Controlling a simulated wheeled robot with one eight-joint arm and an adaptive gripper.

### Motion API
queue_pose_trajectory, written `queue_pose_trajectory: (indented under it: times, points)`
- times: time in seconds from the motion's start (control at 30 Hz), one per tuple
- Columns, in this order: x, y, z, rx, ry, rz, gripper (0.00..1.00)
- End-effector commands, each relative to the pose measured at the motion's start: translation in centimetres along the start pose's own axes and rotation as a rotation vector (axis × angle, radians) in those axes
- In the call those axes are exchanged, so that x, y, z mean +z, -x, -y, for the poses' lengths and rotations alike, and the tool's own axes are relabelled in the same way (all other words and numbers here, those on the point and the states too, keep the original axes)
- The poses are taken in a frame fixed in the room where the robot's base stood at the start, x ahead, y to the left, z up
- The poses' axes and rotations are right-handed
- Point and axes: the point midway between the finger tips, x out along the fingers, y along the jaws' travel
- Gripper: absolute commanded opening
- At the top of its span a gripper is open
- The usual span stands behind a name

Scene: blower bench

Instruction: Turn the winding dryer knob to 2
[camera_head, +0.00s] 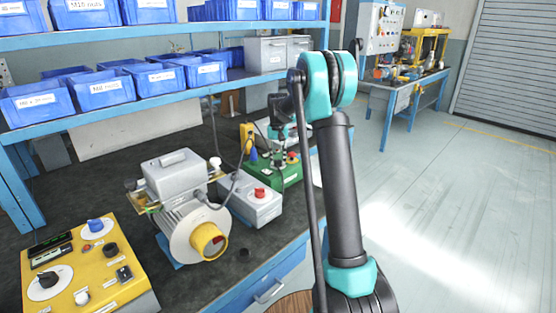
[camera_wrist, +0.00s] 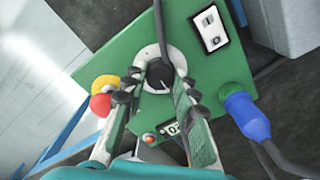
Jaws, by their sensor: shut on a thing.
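A green control box (camera_head: 291,176) stands on the dark bench, and it fills much of the wrist view (camera_wrist: 110,62). On its face is a black knob (camera_wrist: 157,76) with a white pointer line, set on a pale round dial. My gripper (camera_wrist: 158,82) has its two fingers on either side of this knob and is shut on it. In the head view my gripper (camera_head: 278,146) reaches down over the green box. The dial's numbers are hidden or too small to read, so I cannot tell the setting.
A blue plug (camera_wrist: 246,116) with a cable is at the box's side. A grey box (camera_head: 252,200) and a motor (camera_head: 190,225) stand nearby.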

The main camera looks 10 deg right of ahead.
Motion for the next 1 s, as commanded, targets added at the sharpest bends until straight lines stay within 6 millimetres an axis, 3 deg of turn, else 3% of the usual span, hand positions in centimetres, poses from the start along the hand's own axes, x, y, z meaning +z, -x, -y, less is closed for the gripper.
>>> queue_pose_trajectory:
  times: [0.6, 1.0]
  points:
    - [-0.09, 0.04, 0.01, -0.001, -0.547, -0.002, 0.0]
    - [-0.09, 0.04, 0.01, -0.001, -0.725, -0.002, 0.0]
